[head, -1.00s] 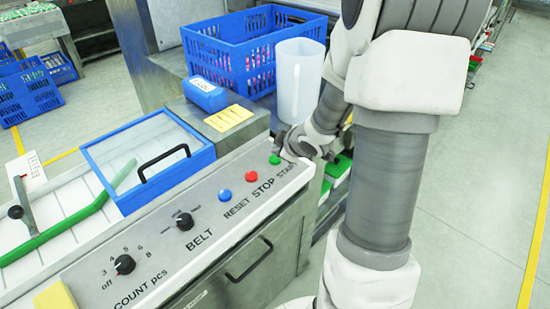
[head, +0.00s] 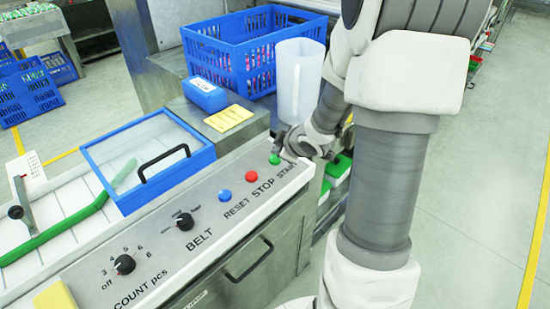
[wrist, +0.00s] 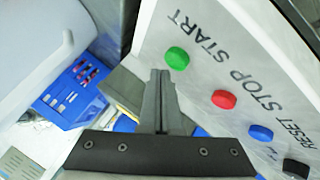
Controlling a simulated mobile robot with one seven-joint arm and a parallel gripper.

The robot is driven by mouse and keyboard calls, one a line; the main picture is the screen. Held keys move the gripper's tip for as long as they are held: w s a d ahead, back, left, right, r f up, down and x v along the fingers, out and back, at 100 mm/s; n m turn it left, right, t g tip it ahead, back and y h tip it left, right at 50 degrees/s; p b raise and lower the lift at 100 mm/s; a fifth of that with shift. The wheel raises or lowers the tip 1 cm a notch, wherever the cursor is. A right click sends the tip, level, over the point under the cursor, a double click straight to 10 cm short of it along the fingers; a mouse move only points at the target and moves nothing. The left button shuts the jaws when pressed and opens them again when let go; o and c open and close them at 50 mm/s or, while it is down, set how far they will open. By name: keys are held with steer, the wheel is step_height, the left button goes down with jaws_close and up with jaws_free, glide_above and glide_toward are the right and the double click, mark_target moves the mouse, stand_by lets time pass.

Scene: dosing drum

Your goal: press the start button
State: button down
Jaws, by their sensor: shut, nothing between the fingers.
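The green start button (head: 274,159) is at the right end of the grey control panel (head: 150,250), above the word START. It also shows in the wrist view (wrist: 177,58), just right of the fingertips. My gripper (wrist: 160,73) is shut and empty, its fingers together. In the head view my gripper (head: 281,143) is beside and just above the green button. I cannot tell whether the fingertips touch the button; in the wrist view they appear apart from it. The red stop button (head: 252,176) and the blue reset button (head: 225,195) are to its left.
Two black knobs (head: 184,221) sit further left on the panel. A blue-framed clear lid (head: 150,160) with a black handle lies behind it. A white jug (head: 299,80) and a blue crate (head: 250,50) stand close behind my gripper. A yellow pad (head: 229,117) lies nearby.

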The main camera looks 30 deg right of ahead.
steer(key=shift+f+b, duration=0.35)
steer(key=shift+f, duration=0.15)
